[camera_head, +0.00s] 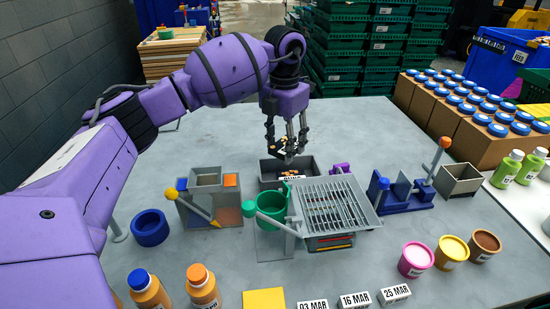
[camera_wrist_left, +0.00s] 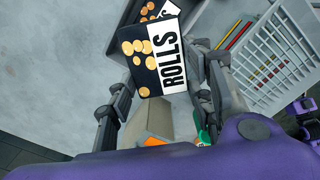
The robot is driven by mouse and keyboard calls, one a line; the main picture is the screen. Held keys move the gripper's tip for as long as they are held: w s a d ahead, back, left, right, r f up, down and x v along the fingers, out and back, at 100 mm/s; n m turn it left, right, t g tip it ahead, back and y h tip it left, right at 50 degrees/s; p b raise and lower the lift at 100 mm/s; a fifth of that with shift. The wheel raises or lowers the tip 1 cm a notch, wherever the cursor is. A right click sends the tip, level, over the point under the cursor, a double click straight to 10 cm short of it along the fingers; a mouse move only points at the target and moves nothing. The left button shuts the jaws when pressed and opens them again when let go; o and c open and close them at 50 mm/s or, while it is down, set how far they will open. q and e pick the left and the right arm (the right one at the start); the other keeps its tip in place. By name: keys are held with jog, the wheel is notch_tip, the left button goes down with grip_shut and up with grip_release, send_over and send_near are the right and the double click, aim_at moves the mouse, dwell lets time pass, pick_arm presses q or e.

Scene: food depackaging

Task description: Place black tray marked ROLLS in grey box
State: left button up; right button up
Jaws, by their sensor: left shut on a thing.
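The black tray marked ROLLS (camera_wrist_left: 151,76) is held between the fingers of my left gripper (camera_wrist_left: 167,88), its white label and round golden rolls facing the wrist camera. In the head view, my left gripper (camera_head: 286,137) points down with the small dark tray at its fingertips, above a dark grey box (camera_head: 264,176) at the middle of the table. The box also shows in the left wrist view (camera_wrist_left: 122,42), partly hidden by the held tray. Bread pieces and a white label show in it. The tray looks tilted and clear of the box. My right gripper is not in view.
A slatted grey rack (camera_head: 335,205) with a green cup (camera_head: 272,209) stands close in front of the box. A grey dispenser (camera_head: 208,197) and blue ring (camera_head: 150,228) are at left. A blue fixture (camera_head: 402,196) is at right. The table behind the box is clear.

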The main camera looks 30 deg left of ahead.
aim_at(276, 144)
pick_arm(q)
jog(key=a+f, duration=0.2)
jog(key=shift+w+a+f, duration=0.1)
jog(key=shift+w+f, duration=0.2)
jog(key=shift+f, duration=0.1)
jog(key=shift+w+a+f, duration=0.1)
jog(key=shift+a+f, duration=0.1)
jog(key=shift+f, duration=1.55)
jog(key=shift+f, duration=0.6)
jog(key=o, duration=1.2)
jog(key=shift+r, duration=0.1)
notch_tip(276, 144, up, 13)
